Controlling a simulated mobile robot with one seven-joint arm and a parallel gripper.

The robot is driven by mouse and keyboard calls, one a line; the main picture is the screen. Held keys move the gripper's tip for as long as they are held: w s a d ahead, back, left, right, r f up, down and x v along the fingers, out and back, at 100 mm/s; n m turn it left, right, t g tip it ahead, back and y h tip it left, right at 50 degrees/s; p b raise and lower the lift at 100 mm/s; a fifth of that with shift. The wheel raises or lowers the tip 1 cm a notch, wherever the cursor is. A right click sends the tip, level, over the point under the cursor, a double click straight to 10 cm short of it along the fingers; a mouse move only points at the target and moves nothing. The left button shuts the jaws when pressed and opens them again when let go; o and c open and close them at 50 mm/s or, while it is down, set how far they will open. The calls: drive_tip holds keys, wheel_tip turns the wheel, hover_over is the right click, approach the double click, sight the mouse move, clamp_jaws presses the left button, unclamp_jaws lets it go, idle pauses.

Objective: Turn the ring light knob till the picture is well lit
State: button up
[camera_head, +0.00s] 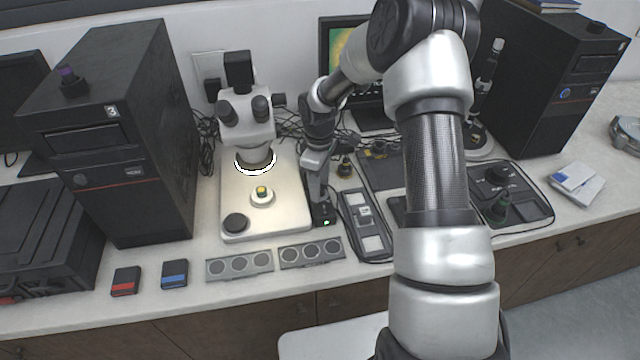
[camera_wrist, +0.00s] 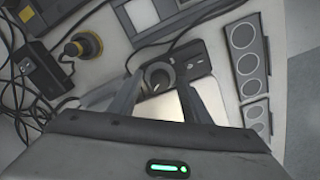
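The ring light knob (camera_wrist: 158,77) is a dark round knob with a pale pointer mark on a small black control box (camera_wrist: 190,62). In the head view the box (camera_head: 325,213) stands right of the microscope base, its knob hidden by my gripper (camera_head: 318,196). In the wrist view my gripper (camera_wrist: 160,92) is open, with a finger on either side of the knob; I cannot tell whether they touch it. The ring light (camera_head: 256,168) under the microscope head (camera_head: 247,115) glows white. The screen (camera_head: 343,45) shows a green and yellow picture, partly hidden by my arm.
A yellow-topped sample (camera_head: 262,194) sits on the microscope base (camera_head: 285,222). Panels with round wells (camera_head: 311,253) lie in front. A tray with pale squares (camera_head: 367,227) lies right of the box. Black computer towers (camera_head: 130,140) flank the bench, and cables run behind.

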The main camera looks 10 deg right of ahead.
wheel_tip(320, 180, up, 17)
drive_tip(key=shift+s+a+r, duration=0.15)
drive_tip(key=shift+s+r, duration=0.05)
idle(0.5)
idle(0.9)
drive_tip(key=s+r+m+t+h, duration=0.15)
drive_tip(key=s+r+m, duration=0.35)
drive_tip(key=s+r, duration=0.9)
drive_tip(key=s+r+m+t+y+p, duration=0.1)
drive_tip(key=s+m+t, duration=0.2)
drive_tip(key=s, duration=1.2)
drive_tip(key=m, duration=0.3)
drive_tip(key=shift+t+y, duration=0.35)
